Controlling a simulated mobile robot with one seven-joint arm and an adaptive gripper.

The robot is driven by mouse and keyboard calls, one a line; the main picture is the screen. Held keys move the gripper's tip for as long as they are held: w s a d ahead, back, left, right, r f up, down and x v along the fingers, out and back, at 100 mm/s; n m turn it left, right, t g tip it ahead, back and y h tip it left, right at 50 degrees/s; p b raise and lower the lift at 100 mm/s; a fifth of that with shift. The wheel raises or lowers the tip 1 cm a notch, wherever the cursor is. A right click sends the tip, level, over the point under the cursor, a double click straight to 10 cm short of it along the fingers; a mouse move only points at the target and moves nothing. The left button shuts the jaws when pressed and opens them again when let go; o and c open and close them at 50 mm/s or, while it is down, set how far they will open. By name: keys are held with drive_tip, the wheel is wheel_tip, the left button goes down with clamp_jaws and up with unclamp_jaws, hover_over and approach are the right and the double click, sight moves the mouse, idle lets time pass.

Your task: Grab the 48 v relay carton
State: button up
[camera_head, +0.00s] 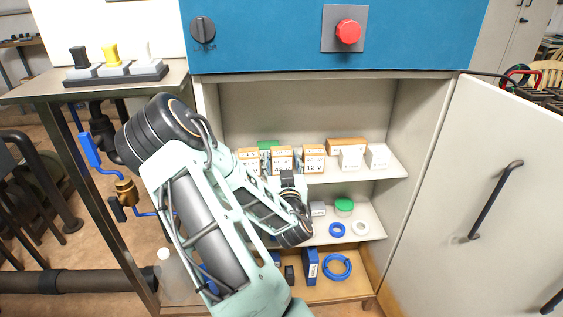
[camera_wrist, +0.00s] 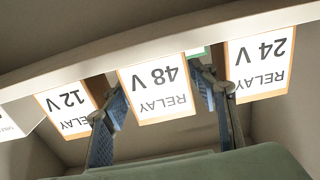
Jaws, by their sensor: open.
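The 48 V relay carton (camera_head: 282,157) is a white-fronted box with orange edges on the cabinet's upper shelf. In the wrist view this carton (camera_wrist: 157,92) appears upside down in the middle. My gripper (camera_wrist: 162,88) is open, with one blue-padded finger at each side edge of the carton. It also shows in front of the carton in the head view (camera_head: 282,165). Contact between fingers and carton cannot be made out. The 24 V carton (camera_wrist: 258,65) and the 12 V carton (camera_wrist: 72,108) stand on either side, with narrow gaps.
Two white boxes (camera_head: 350,159) and another orange-edged carton stand right on the upper shelf (camera_head: 393,168). The cabinet door (camera_head: 490,190) stands open at right. A side table (camera_head: 30,92) is left.

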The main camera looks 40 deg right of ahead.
drive_tip(key=c, duration=1)
drive_tip(key=shift+c, duration=0.2)
